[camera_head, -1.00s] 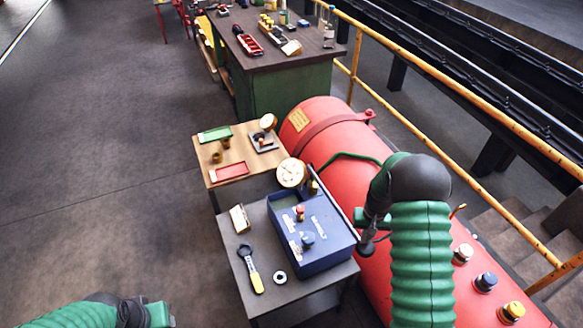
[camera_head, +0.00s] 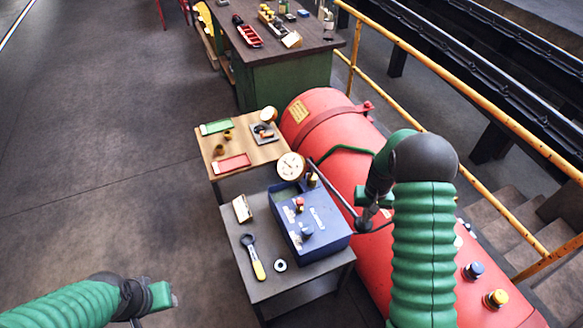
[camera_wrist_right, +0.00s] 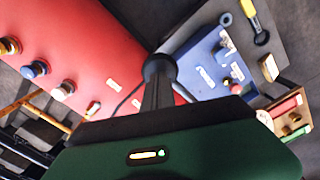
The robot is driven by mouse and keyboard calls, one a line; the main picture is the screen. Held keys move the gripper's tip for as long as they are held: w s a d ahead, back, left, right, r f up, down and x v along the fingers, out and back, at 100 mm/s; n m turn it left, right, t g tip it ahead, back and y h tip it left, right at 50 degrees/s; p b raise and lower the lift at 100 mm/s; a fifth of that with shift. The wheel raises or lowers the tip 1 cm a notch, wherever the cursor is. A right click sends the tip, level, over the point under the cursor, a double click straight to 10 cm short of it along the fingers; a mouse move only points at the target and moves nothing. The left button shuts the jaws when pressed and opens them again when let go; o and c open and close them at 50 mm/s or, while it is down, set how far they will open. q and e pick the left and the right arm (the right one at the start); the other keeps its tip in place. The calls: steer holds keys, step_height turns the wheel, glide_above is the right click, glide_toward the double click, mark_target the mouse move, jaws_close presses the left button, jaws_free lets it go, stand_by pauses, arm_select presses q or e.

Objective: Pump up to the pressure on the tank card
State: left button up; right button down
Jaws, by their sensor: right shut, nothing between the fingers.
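The blue pump box (camera_head: 335,238) stands on a grey table, with a red and a blue knob on top. A round white gauge (camera_head: 291,166) rises behind it; its reading is too small to make out. A dark lever (camera_head: 334,190) slants from beside the gauge to a black knob (camera_head: 363,224). My right gripper (camera_head: 368,213) is shut and empty, its tip at this knob; the knob also shows in the right wrist view (camera_wrist_right: 160,66). A yellow card (camera_head: 299,112) is on the red tank (camera_head: 335,133), unreadable. My left gripper (camera_head: 166,295) is at lower left, its fingers unclear.
The grey table (camera_head: 238,276) holds a yellow-handled wrench (camera_head: 253,258), a ring (camera_head: 280,265) and a small cream block (camera_head: 242,208). A wooden table (camera_head: 215,167) with trays stands behind. Capped fittings (camera_head: 473,271) line the tank. A yellow railing (camera_head: 440,75) runs at right. The left floor is clear.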

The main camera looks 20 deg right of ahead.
steer(key=shift+s+a+f+b, duration=0.1)
steer(key=shift+f+b, duration=0.9)
steer(key=shift+f, duration=0.65)
steer(key=shift+f+b, duration=2.4)
steer(key=shift+f, duration=1.1)
steer(key=r+p, duration=0.2)
steer(key=r, duration=0.1)
steer(key=r+p, duration=0.3)
steer(key=r, duration=0.1)
steer(key=r+p, duration=0.3)
steer(key=shift+w+r, duration=0.25)
steer(key=shift+r, duration=0.15)
steer(key=shift+s+f, duration=0.1)
steer(key=shift+f, duration=0.1)
step_height(320, 180, up, 5)
steer(key=p, duration=0.4)
